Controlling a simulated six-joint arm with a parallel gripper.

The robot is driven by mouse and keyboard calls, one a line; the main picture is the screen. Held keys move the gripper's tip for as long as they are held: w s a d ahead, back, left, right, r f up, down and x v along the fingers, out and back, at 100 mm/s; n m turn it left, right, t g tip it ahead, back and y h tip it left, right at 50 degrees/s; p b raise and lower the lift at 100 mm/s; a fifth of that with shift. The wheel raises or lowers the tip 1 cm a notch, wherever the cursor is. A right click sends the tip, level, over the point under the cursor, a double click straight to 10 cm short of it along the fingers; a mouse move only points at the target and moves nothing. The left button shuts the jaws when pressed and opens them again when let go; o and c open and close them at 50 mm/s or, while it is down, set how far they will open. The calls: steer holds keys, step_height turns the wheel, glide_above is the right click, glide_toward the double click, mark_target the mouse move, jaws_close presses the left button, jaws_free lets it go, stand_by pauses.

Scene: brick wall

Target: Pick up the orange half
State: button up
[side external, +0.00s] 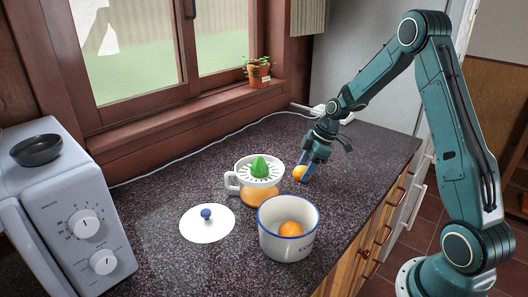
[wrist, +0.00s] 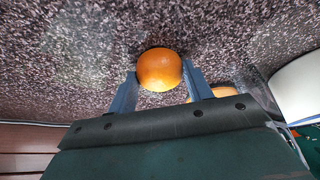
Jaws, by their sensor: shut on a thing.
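The orange half (side external: 299,173) is at the counter to the right of the juicer. In the wrist view the orange half (wrist: 159,70) sits between my two blue fingers, with its rounded skin showing. My gripper (side external: 308,171) points down and is shut on it; the wrist view shows my gripper (wrist: 160,78) with one finger on each side. The orange half is at or very close to the counter surface; I cannot tell whether it touches. Its cut face is hidden.
A juicer (side external: 259,178) with a green cone stands left of my gripper. A white pot (side external: 288,246) holding another orange piece (side external: 291,230) is in front. A white lid (side external: 207,224) lies left. A microwave (side external: 70,215) stands far left; a potted plant (side external: 258,72) is on the sill.

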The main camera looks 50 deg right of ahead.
mark_target(305, 167)
step_height(305, 167, up, 20)
stand_by(0.6)
steer(key=shift+f, duration=0.1)
stand_by(0.4)
steer(key=w+a+n+g, duration=0.1)
steer(key=w+a+n, duration=0.1)
steer(key=a, duration=0.5)
steer(key=w+a+r+n+g, duration=0.1)
steer(key=a+n, duration=0.3)
steer(key=a, duration=0.4)
steer(key=shift+w+a+y, duration=0.15)
steer(key=shift+w+y, duration=0.25)
steer(key=shift+f, duration=0.1)
steer(key=shift+f, duration=2.65)
steer(key=shift+f, duration=0.8)
stand_by(0.6)
